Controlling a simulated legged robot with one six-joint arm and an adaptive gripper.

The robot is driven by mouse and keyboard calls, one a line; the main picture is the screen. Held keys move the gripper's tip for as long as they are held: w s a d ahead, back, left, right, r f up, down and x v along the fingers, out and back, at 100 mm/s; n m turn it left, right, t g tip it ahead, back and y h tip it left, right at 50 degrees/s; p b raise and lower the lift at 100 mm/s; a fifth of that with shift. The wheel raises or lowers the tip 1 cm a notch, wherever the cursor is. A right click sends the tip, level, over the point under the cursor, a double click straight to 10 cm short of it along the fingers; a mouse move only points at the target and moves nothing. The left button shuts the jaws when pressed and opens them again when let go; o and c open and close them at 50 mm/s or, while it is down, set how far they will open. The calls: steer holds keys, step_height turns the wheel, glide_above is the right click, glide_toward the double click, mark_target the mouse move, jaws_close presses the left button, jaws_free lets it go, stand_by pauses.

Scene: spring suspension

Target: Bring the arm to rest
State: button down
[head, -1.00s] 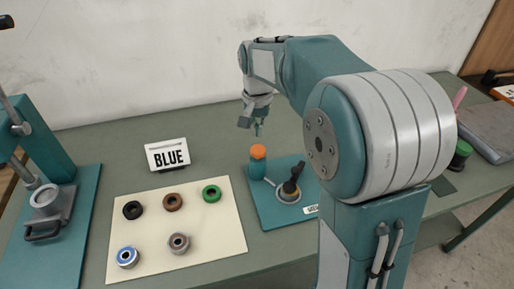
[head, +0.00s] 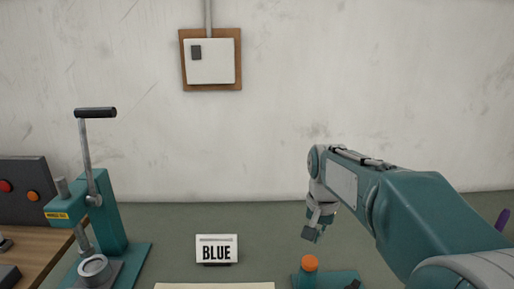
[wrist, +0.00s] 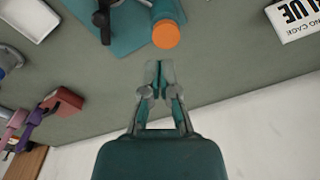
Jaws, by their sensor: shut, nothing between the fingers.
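My gripper (head: 313,235) hangs above the green bench, close to the wall, with its fingers pointing down. In the wrist view my gripper (wrist: 163,66) is shut and empty, its fingertips together. A teal post with an orange cap (head: 309,263) stands just below and in front of it, apart from the fingers. The orange cap (wrist: 166,33) also shows beyond the fingertips in the wrist view. My arm reaches in from the lower right of the head view.
A white sign reading BLUE (head: 216,249) stands left of the post. A teal lever press (head: 105,220) stands at the left. A wall box (head: 210,61) hangs above. The wrist view shows a red block (wrist: 64,101) and a white tray (wrist: 31,17). The pale mat (head: 214,286) barely shows.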

steer(key=s+n+t, duration=0.5)
steer(key=s, duration=1.6)
steer(key=shift+s+f, duration=0.2)
steer(key=shift+s, duration=0.05)
